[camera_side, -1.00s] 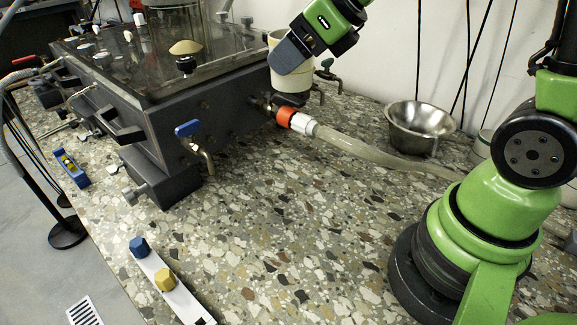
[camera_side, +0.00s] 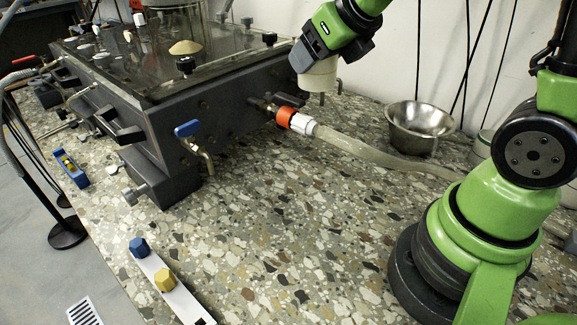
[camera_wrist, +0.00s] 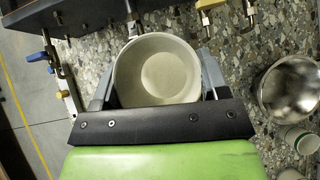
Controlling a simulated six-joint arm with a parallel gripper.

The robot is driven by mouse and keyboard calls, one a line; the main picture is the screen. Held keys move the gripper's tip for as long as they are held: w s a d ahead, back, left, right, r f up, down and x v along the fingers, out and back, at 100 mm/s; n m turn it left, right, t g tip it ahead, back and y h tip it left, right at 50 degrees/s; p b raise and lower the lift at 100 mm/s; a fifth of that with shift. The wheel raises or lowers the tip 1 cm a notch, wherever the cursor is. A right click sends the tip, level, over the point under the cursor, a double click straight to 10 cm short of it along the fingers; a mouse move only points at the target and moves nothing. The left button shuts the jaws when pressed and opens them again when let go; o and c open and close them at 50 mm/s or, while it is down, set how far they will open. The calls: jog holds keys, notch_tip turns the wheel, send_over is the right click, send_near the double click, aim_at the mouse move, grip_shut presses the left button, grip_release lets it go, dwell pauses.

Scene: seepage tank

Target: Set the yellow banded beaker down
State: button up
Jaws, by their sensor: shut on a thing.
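A pale cream beaker (camera_side: 320,79) hangs below my gripper (camera_side: 322,58) in the side view, beside the right end of the dark tank. The gripper hides its upper part, and I cannot make out a yellow band. In the wrist view the beaker (camera_wrist: 160,72) shows its round open mouth and looks empty. The two grey fingers of my gripper (camera_wrist: 157,80) lie on either side of it, shut on it. Whether its base touches the worktop is unclear.
The dark glass-topped tank (camera_side: 190,100) stands left of the beaker, with brass fittings. An orange-collared hose (camera_side: 370,152) runs right across the worktop, in front of the beaker. A steel bowl (camera_side: 419,140) stands to the right. The speckled front worktop (camera_side: 260,220) is mostly clear.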

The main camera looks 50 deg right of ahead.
aim_at(336, 57)
jog(key=shift+m+h, duration=0.6)
jog(key=shift+m, duration=0.3)
jog(key=a, duration=0.1)
jog(key=a+r, duration=0.1)
jog(key=w+a+r, duration=0.1)
jog(key=a, duration=0.1)
jog(key=s+d+f+n, duration=0.1)
jog(key=d, duration=0.1)
jog(key=d+f+n+y, duration=0.1)
jog(key=d, duration=0.1)
jog(key=s+d+y, duration=0.1)
jog(key=d, duration=0.1)
jog(key=shift+s+d+f+n, duration=0.3)
jog(key=shift+f+n, duration=0.1)
jog(key=shift+s+a+n+y, duration=0.1)
jog(key=shift+n+y, duration=0.3)
jog(key=w+a+n+g+y, duration=0.1)
jog(key=a+n+g+y, duration=0.2)
jog(key=a+n+y, duration=0.5)
jog(key=s+a+f+n+g, duration=0.1)
jog(key=s+a+f+n, duration=0.1)
jog(key=a+f, duration=0.4)
jog(key=s+a+f+n+g, duration=0.2)
jog(key=s+a+f+n, duration=0.1)
jog(key=a, duration=0.4)
notch_tip(336, 57, down, 3)
jog(key=shift+s+a+r+n, duration=0.15)
jog(key=shift+a+n, duration=0.15)
jog(key=shift+n, duration=0.6)
jog(key=shift+f, duration=4.8)
